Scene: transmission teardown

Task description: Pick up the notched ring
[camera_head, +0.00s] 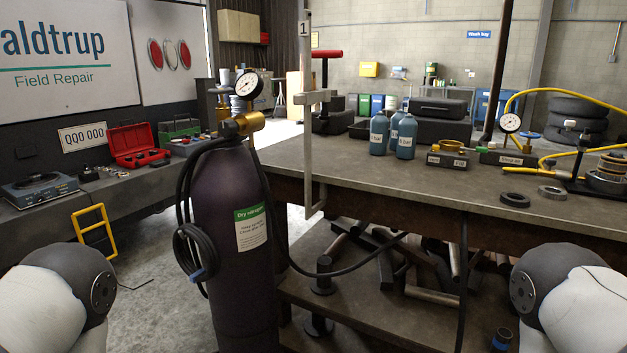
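Two small rings lie flat on the right part of the workbench (400,181). One is a black ring (516,202) near the front edge. The other is a grey metal ring (552,196) just to its right. The two are close together but apart. They are too small for me to tell for certain which one is notched. Only rounded white and dark links of my two arms show, at the lower left and lower right corners. Neither of my grippers is in view, and nothing touches the rings.
A tall dark gas cylinder (232,210) with gauge and hose stands before the bench's left end. A stacked gear assembly (607,176) stands right of the rings, with a yellow hose (548,92) above. Trays, blue bottles (406,136) and a gauge (511,123) stand behind. The front middle bench top is clear.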

